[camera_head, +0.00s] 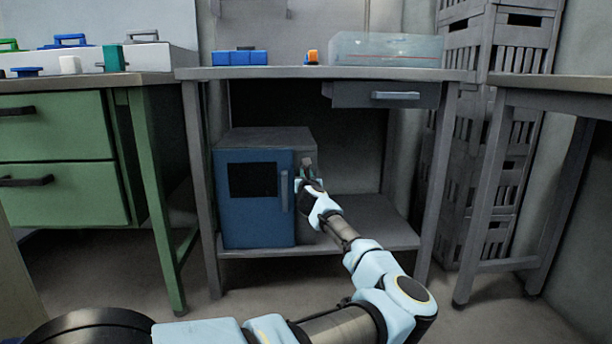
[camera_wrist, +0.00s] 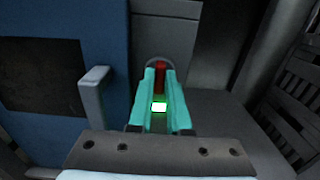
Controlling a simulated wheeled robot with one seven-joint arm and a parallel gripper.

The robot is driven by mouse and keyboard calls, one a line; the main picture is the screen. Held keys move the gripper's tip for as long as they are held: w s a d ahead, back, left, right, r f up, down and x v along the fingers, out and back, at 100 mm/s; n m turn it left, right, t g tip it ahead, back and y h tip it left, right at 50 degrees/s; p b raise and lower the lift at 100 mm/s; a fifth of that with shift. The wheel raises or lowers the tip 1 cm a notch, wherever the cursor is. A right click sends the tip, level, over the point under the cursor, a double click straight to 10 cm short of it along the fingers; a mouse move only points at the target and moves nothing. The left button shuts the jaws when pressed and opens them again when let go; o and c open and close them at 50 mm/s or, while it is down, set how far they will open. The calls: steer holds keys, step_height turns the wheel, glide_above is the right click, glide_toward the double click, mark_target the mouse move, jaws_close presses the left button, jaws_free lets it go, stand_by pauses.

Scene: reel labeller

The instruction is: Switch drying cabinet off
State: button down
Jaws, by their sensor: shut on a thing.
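The drying cabinet (camera_head: 256,205) has a blue door with a dark window and stands on the low shelf under the middle table. Its blue door also shows in the wrist view (camera_wrist: 60,105). My gripper (camera_head: 307,172) is at the grey panel right of the door. In the wrist view, my gripper's teal fingers (camera_wrist: 160,85) are shut on a red switch (camera_wrist: 160,76) on that panel. A small lit green-white lamp (camera_wrist: 159,107) shows between the fingers. The fingers hide part of the switch, so its exact setting cannot be told.
The door handle (camera_wrist: 95,93) stands out just left of my fingers. The shelf (camera_head: 370,225) right of the cabinet is bare. A drawer (camera_head: 385,96) hangs under the tabletop above. Stacked grey crates (camera_head: 490,150) stand at the right.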

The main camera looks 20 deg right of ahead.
steer(key=shift+n, duration=0.3)
steer(key=shift+a+f+n+b, duration=0.1)
steer(key=shift+n+b, duration=0.5)
steer(key=shift+n, duration=3.75)
steer(key=shift+a+f+n+b, duration=0.1)
steer(key=shift+n+b, duration=0.45)
steer(key=shift+n, duration=3.8)
steer(key=c, duration=0.9)
jaws_free()
steer(key=shift+o, duration=0.2)
